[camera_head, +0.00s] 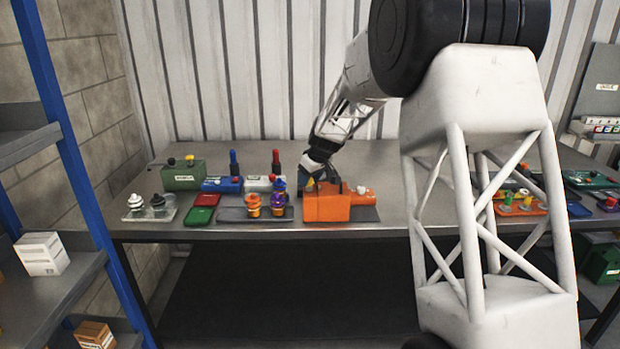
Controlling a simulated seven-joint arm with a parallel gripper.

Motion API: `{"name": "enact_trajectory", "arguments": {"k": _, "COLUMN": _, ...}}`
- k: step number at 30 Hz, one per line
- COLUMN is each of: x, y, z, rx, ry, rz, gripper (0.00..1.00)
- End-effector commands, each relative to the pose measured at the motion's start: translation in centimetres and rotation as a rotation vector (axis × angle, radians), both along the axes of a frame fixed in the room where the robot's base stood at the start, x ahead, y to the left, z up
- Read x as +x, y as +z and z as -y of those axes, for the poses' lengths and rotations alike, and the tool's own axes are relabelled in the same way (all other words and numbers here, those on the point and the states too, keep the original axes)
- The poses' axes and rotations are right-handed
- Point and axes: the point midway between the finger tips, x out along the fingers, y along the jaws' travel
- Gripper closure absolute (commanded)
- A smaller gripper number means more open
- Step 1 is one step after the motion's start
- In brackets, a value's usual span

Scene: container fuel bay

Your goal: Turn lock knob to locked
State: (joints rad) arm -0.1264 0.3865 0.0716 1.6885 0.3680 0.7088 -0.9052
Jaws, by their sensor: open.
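An orange box-shaped unit (328,206) sits on a dark base plate near the front edge of the metal table. A small pale knob (361,190) stands on its right part. Which part is the lock knob, and how it is turned, I cannot tell at this size. My gripper (315,178) is low over the table at the unit's left rear, pointing down. Its jaws are open, and the fingertips are small and partly hidden. I cannot tell whether they touch the unit.
Left of the unit stand jars with orange and purple parts (265,204), a green box (183,175) and red and blue blocks. More coloured parts (520,204) lie at the right, partly behind my arm. A blue-framed shelf (68,140) stands at the far left. The table's rear middle is clear.

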Motion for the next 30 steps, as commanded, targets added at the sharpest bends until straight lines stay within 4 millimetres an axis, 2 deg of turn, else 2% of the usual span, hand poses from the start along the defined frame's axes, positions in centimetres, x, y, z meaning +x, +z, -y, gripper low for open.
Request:
{"name": "enact_trajectory", "arguments": {"k": 7, "x": 0.01, "y": -0.03, "z": -0.01, "rx": 0.0, "ry": 0.0, "rz": 0.0, "gripper": 0.46}}
{"name": "enact_trajectory", "arguments": {"k": 17, "x": 0.01, "y": -0.03, "z": -0.01, "rx": 0.0, "ry": 0.0, "rz": 0.0, "gripper": 0.95}}
{"name": "enact_trajectory", "arguments": {"k": 30, "x": -0.02, "y": -0.09, "z": -0.05, "rx": -0.001, "ry": -0.054, "rz": -0.002, "gripper": 0.95}}
